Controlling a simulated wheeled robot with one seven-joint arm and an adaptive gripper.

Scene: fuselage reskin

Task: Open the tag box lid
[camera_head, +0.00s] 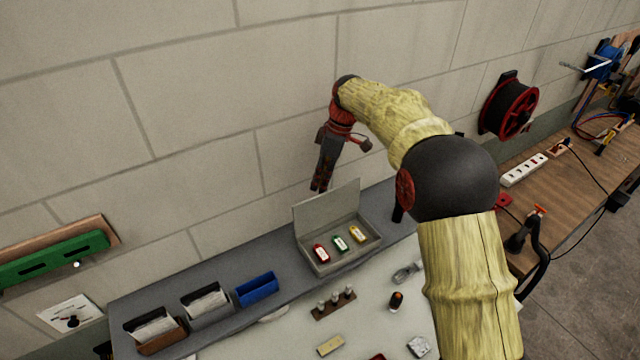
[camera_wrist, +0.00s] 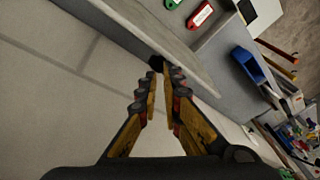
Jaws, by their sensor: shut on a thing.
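The tag box (camera_head: 318,268) is a shallow grey box on the grey shelf against the wall. Its lid (camera_head: 330,212) stands raised at the back, close to upright. Red, green and yellow tags lie inside; the red tag (camera_wrist: 200,15) and part of the green one show in the wrist view. My gripper (camera_head: 318,188) points down at the lid's upper edge. In the wrist view, my fingertips (camera_wrist: 168,72) come together at the edge of the lid (camera_wrist: 165,35). They are shut on the lid there; the exact contact is partly hidden.
A blue bin (camera_head: 257,289) and two paper holders (camera_head: 208,301) stand left of the box on the shelf. Small parts lie on the pale bench in front. The wall is close behind the lid. A cable reel (camera_head: 510,107) hangs at right.

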